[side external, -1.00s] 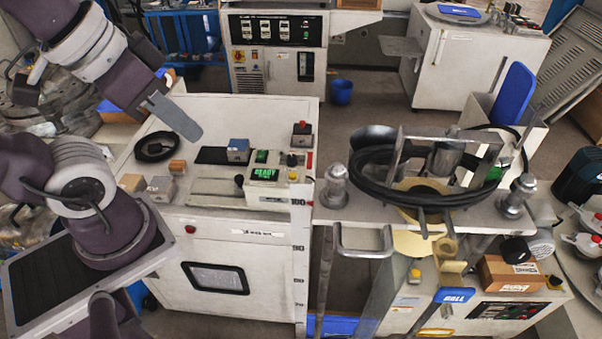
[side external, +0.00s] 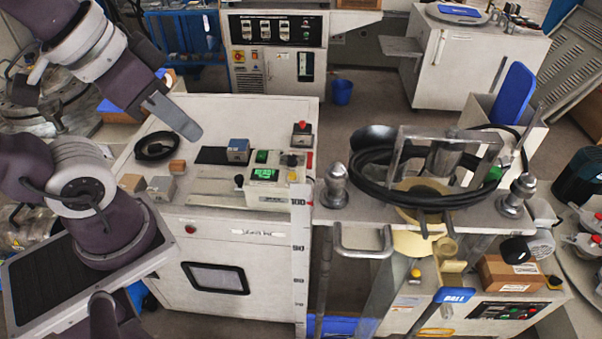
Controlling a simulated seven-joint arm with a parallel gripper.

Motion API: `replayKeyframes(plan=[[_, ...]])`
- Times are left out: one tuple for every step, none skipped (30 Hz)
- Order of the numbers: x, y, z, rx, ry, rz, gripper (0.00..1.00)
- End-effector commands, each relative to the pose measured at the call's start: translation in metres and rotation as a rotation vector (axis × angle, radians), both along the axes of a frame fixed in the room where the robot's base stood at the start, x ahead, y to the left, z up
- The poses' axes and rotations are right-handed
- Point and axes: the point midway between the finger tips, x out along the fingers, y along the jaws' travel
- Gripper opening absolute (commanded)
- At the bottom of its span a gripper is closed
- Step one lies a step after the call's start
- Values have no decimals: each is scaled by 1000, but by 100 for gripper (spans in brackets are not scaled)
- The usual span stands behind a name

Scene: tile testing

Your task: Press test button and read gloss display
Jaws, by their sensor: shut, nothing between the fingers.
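The gloss meter is a small white box (side external: 282,190) on the white bench. Its lit green display (side external: 265,175) faces the camera, but its characters are too small and blurred to read. A green button (side external: 262,156) and a black knob (side external: 292,160) sit on its top. A red button (side external: 302,127) is on a separate small box behind it. I cannot tell which is the test button. My gripper (side external: 190,130) is shut and empty, above the bench to the left of the meter, apart from it and from the buttons.
On the bench are a black coil (side external: 156,147), a dark flat plate (side external: 211,156), a blue-grey block (side external: 238,149), a grey block (side external: 161,188) and small brown blocks (side external: 177,167). A metal frame with black hoses (side external: 400,180) stands at the right.

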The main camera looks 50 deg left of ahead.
Motion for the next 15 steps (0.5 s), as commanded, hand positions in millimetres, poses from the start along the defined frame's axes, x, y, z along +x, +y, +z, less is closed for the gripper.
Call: replayKeyframes(plan=[[0,0,0,0,0,0,0],[0,0,0,0,0,0,0],[0,0,0,0,0,0,0],[0,0,0,0,0,0,0],[0,0,0,0,0,0,0],[0,0,0,0,0,0,0],[0,0,0,0,0,0,0],[0,0,0,0,0,0,0],[0,0,0,0,0,0,0],[0,0,0,0,0,0,0],[0,0,0,0,0,0,0],[1,1,0,2,0,2,0],[2,2,0,6,-1,8,0],[5,5,0,13,-3,18,0],[12,10,-1,28,-8,37,0]])
